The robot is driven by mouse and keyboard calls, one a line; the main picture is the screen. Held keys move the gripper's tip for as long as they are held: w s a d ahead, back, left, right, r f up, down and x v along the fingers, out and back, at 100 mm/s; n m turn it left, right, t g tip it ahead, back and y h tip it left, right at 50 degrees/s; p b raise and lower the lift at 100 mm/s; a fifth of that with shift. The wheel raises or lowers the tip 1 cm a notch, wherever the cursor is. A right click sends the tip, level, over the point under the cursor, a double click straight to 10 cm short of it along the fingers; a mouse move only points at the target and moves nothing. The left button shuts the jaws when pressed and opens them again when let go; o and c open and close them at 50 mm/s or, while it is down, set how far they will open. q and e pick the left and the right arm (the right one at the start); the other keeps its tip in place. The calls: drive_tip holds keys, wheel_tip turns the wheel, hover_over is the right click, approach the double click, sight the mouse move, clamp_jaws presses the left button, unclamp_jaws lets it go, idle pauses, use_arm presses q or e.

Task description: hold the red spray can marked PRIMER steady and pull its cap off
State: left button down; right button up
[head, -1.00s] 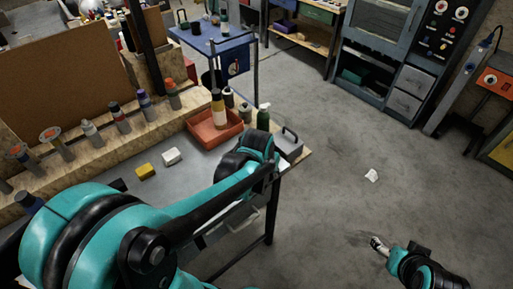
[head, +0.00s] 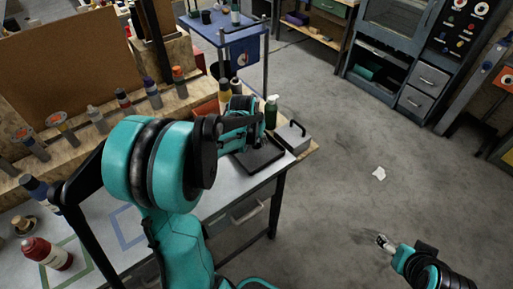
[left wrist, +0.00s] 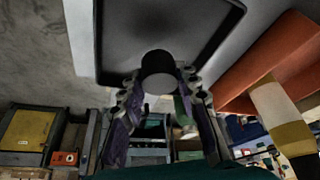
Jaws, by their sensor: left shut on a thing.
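A red spray can (head: 45,253) with a pale band stands at the left front of the table, inside a green outline. Its marking is not readable, and I cannot tell whether a cap is on it. My left gripper (head: 252,132) is far from it, low over a black tray (head: 278,160) at the table's right end. The left wrist view shows its fingers (left wrist: 160,88) shut on a dark round thing (left wrist: 158,70), in front of the tray (left wrist: 230,25); it may be a cap. My right gripper (head: 383,241) hangs over the floor, away from the table; its jaws are unclear.
An orange bin (head: 206,109) is behind my left arm. Several spray cans line a wooden ledge (head: 112,132). A blue outline (head: 128,232) marks bare table.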

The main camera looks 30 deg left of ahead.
sight(256, 152)
use_arm(q)
drive_tip(key=shift+f+b, duration=0.7)
drive_tip(key=shift+f, duration=1.05)
drive_tip(key=shift+f, duration=0.15)
drive_tip(key=c, duration=1.1)
unclamp_jaws()
